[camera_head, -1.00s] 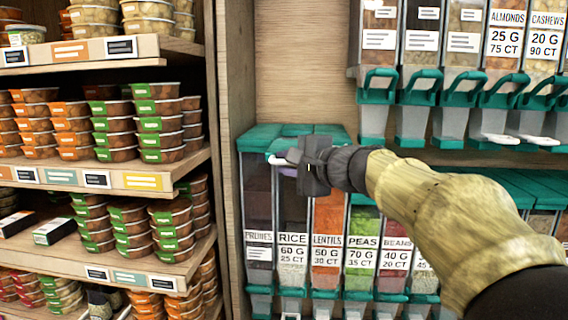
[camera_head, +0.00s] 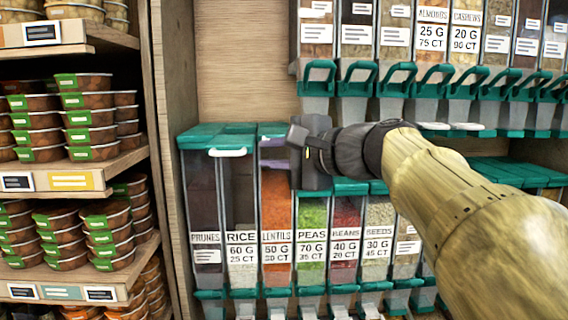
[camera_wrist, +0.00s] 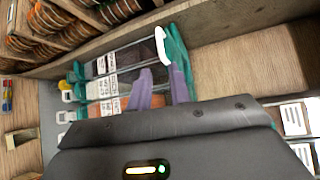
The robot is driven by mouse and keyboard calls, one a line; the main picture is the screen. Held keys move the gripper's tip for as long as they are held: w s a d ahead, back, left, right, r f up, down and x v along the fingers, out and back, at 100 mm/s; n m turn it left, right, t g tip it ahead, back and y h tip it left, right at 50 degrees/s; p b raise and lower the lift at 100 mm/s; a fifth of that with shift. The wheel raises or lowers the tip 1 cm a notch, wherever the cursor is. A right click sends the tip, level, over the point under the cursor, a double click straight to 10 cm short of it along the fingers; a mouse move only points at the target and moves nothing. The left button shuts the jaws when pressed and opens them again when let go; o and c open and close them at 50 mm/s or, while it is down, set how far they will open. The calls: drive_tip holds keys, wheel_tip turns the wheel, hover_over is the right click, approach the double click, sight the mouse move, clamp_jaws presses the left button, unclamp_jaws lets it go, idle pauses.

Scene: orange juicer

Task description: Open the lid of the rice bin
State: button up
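The rice bin (camera_head: 240,205) is a clear, narrow bin labelled RICE, between the prunes and lentils bins. Its teal lid (camera_head: 233,138) looks shut, with a white handle (camera_head: 228,152) at the top front. The handle also shows in the wrist view (camera_wrist: 160,46). My gripper (camera_head: 272,153) is in front of the top of the lentils bin, just right of the handle and apart from it. In the wrist view its two purple fingers (camera_wrist: 163,86) are spread with nothing between them. The gripper body hides part of the lentils bin top.
The prunes bin (camera_head: 203,205) stands to the left, the lentils bin (camera_head: 276,205) to the right. A wooden divider (camera_head: 165,120) separates the bins from shelves of stacked tubs. Upper dispensers with teal handles (camera_head: 318,75) hang above right. Bare wooden wall lies behind the lids.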

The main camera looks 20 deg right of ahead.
drive_tip(key=b+v, duration=0.1)
drive_tip(key=v, duration=0.4)
drive_tip(key=shift+s+d, duration=0.1)
wheel_tip(320, 180, down, 25)
drive_tip(key=w+n+g+h, duration=0.2)
drive_tip(key=w+g+h, duration=0.15)
drive_tip(key=g, duration=0.25)
drive_tip(key=s+f+n+g+h, duration=0.1)
drive_tip(key=s+f+n, duration=0.2)
drive_tip(key=f, duration=0.5)
drive_tip(key=s+a+f+n+g+h, duration=0.1)
drive_tip(key=s+f+n, duration=0.3)
drive_tip(key=f, duration=0.4)
drive_tip(key=s+f+n+g+h, duration=0.3)
drive_tip(key=s+f+n, duration=0.1)
drive_tip(key=f, duration=0.4)
drive_tip(key=shift+s+a, duration=0.35)
drive_tip(key=shift+s, duration=0.5)
drive_tip(key=shift+w, duration=0.1)
